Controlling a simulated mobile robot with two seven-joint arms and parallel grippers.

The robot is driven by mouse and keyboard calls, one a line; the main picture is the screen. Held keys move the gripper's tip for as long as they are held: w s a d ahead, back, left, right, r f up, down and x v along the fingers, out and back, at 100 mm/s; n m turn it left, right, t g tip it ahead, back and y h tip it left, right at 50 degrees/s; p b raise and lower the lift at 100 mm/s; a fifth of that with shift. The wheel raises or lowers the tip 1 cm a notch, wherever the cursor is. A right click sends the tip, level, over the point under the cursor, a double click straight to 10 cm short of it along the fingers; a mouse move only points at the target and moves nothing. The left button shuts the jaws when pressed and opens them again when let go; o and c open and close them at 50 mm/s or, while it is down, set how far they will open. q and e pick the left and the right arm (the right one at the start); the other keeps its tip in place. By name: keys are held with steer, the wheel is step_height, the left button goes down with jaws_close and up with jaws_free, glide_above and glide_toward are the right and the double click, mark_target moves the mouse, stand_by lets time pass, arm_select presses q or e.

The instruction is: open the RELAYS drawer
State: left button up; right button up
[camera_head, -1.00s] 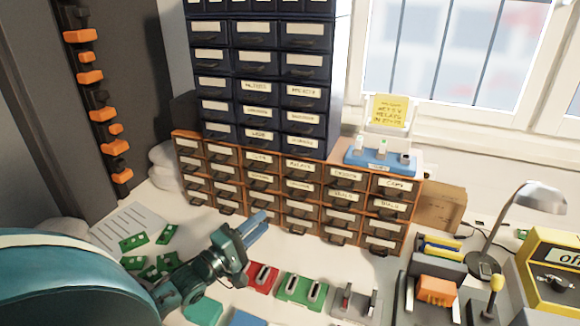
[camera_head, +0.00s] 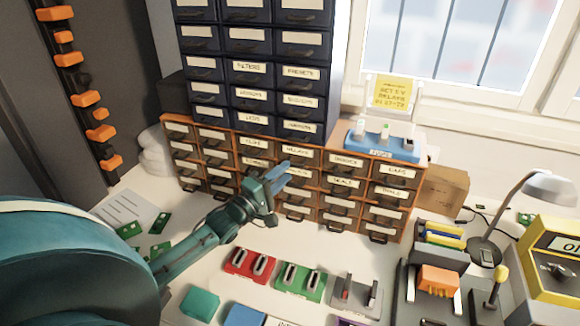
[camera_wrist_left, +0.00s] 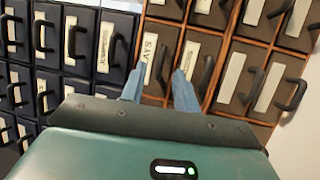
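The RELAYS drawer (camera_head: 296,149) is in the top row of the brown, orange-edged cabinet and looks closed. Its label, partly cut off by a finger, and its dark handle show sideways in the left wrist view (camera_wrist_left: 149,47). My left gripper (camera_head: 287,171) reaches up to the cabinet front just below that label. In the left wrist view its two blue fingers (camera_wrist_left: 158,88) are apart, with the drawer's handle seen between their tips. I cannot tell whether they touch it. My right gripper is not in view.
A dark blue drawer cabinet (camera_head: 270,73) stands on top at the left. A blue tray (camera_head: 382,147) and a yellow note (camera_head: 391,93) sit on the right. Red (camera_head: 249,262) and green (camera_head: 301,280) holders lie on the white table in front. A lamp (camera_head: 540,187) stands at right.

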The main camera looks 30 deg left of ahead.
arm_select(q)
steer(key=x, duration=0.3)
steer(key=shift+w, duration=0.2)
steer(key=shift+c, duration=0.5)
jaws_close()
